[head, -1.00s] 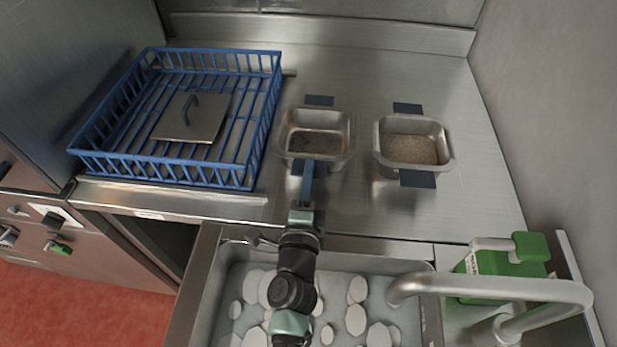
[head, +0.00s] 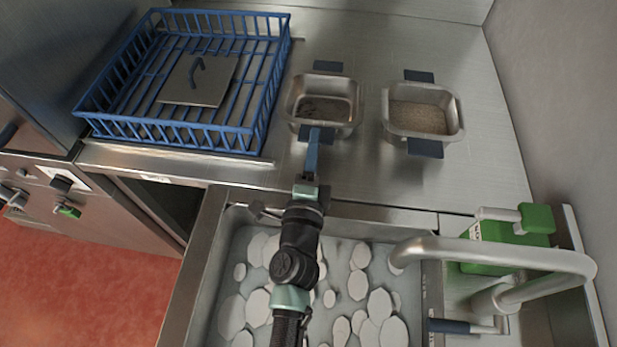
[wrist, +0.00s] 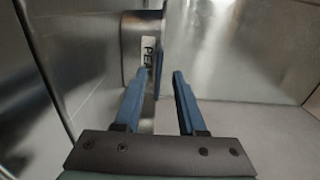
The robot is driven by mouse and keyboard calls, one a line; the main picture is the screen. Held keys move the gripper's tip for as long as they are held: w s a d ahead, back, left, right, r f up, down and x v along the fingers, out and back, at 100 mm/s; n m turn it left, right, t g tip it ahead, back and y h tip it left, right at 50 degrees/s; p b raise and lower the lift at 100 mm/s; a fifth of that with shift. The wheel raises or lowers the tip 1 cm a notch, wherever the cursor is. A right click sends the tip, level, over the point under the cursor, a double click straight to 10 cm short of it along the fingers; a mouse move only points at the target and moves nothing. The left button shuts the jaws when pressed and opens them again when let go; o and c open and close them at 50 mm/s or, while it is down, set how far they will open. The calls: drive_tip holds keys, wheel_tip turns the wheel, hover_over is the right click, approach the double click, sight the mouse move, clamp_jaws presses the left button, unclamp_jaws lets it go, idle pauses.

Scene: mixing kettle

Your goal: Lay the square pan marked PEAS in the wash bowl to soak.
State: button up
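The square pan marked PEAS (head: 325,104) stands on the steel counter, with dark residue inside and dark blue handles at its far and near sides. Its PEAS label (wrist: 149,52) shows partly in the wrist view. My gripper (head: 313,136) is at the near handle. In the wrist view my gripper's (wrist: 160,82) two blue fingers stand apart. The handle's thin edge (wrist: 157,84) shows between them, nearer the left finger; contact is unclear. The wash bowl (head: 212,262) is the sink in front, filled with water and white foam patches, below my arm.
A similar square pan (head: 422,112) with beige residue stands close on the right. A blue rack (head: 180,137) holding a square lid (head: 200,82) is on the left. A curved tap (head: 500,254) reaches over the bowl's right side, by a green soap bottle (head: 505,240).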

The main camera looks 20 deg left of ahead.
drive_tip(key=b+v, duration=0.2)
drive_tip(key=v, duration=0.7)
drive_tip(key=shift+s+d+r+b, duration=0.1)
drive_tip(key=shift+s+d+b, duration=0.1)
drive_tip(key=shift+s+b, duration=0.3)
drive_tip(key=shift+s, duration=0.1)
drive_tip(key=w+d+r+n+t+y, duration=0.1)
drive_tip(key=w+r+n, duration=0.2)
drive_tip(key=r, duration=0.6)
drive_tip(key=w+r+n+t, duration=0.2)
drive_tip(key=r+n, duration=0.1)
drive_tip(key=r, duration=0.5)
drive_tip(key=w+d+r+n+t+y, duration=0.1)
drive_tip(key=w+r+n, duration=0.25)
drive_tip(key=r, duration=0.55)
drive_tip(key=s+d+r+n+t+h, duration=0.1)
drive_tip(key=s+d+r+t+h, duration=0.1)
drive_tip(key=r, duration=0.6)
drive_tip(key=s+d+r+n+t+h, duration=0.2)
drive_tip(key=s+d+r, duration=0.2)
drive_tip(key=r, duration=0.5)
drive_tip(key=s+d+r+n+t+h, duration=0.2)
drive_tip(key=s+d+r+h, duration=0.1)
drive_tip(key=r, duration=0.5)
drive_tip(key=shift+d+r, duration=0.3)
drive_tip(key=shift+d, duration=0.6)
drive_tip(key=shift+w, duration=0.1)
